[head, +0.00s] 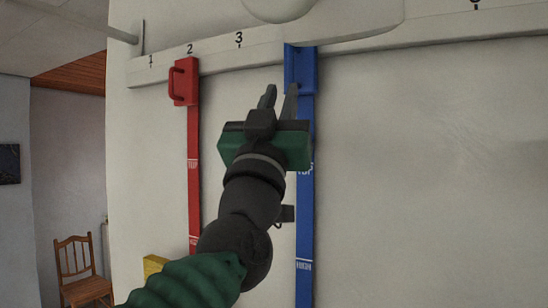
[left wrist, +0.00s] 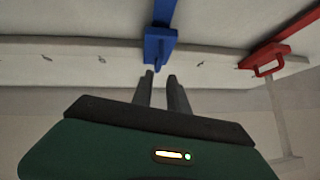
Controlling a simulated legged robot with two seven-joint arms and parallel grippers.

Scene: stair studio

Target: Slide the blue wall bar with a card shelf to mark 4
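The blue wall bar (head: 304,220) hangs from the pale rail (head: 345,44), its top block (head: 301,66) just right of mark 3 (head: 239,40). I read no number 4; the block covers that stretch of rail. The block also shows in the left wrist view (left wrist: 160,44). My left gripper (head: 279,97) is in front of the bar, close to the block's lower end. Its fingers are apart, and in the left wrist view (left wrist: 161,76) a blue part shows near the gap between the tips. I cannot tell whether they touch. No card shelf is distinguishable. My right gripper is out of view.
A red bar (head: 194,150) with a handle hangs at mark 2 (head: 190,49), left of the blue one. A yellow object (head: 153,265) shows low, partly behind my arm. A wooden chair (head: 80,270) stands far left. The wall right of the blue bar is clear.

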